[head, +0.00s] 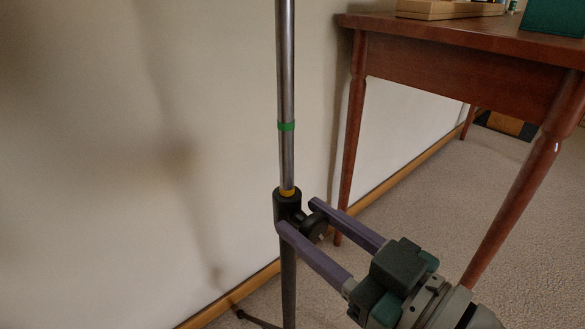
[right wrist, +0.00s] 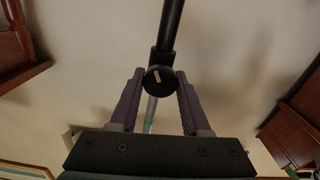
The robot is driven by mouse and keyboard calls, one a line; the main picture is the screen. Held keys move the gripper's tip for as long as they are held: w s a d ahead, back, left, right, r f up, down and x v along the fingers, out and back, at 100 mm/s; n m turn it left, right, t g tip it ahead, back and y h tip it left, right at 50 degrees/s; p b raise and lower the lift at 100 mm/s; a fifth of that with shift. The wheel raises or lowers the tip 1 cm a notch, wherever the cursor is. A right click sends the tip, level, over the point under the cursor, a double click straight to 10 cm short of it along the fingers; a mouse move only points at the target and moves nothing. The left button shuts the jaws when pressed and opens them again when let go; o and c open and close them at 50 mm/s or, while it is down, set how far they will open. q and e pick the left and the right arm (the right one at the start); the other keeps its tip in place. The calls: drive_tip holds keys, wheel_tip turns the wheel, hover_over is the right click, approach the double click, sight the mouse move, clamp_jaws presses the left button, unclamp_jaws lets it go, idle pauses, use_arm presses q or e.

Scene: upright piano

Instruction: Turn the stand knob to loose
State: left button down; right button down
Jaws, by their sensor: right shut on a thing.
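The stand is an upright pole (head: 287,75), silver above with a green band and a yellow ring, entering a black collar (head: 287,206). The round black stand knob (head: 316,229) sticks out from the collar's right side. My right gripper (head: 300,216) reaches in from the lower right, with its two purple fingers on either side of the knob, shut on it. In the right wrist view the knob (right wrist: 159,81) sits between the fingertips, its face showing a short pale mark, slightly tilted. My left gripper is not in view.
A brown wooden table (head: 450,68) stands at the right, with a wooden box (head: 450,9) and a green object (head: 555,18) on it. A pale wall (head: 120,150) is close behind the stand. Carpet (head: 400,215) covers the floor; a stand leg (head: 258,320) shows at the bottom.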

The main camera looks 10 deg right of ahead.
drive_tip(key=shift+c, duration=2)
unclamp_jaws()
drive_tip(key=shift+s+d, duration=0.25)
drive_tip(key=shift+s, duration=0.1)
drive_tip(key=p+v, duration=0.3)
drive_tip(key=v, duration=0.6)
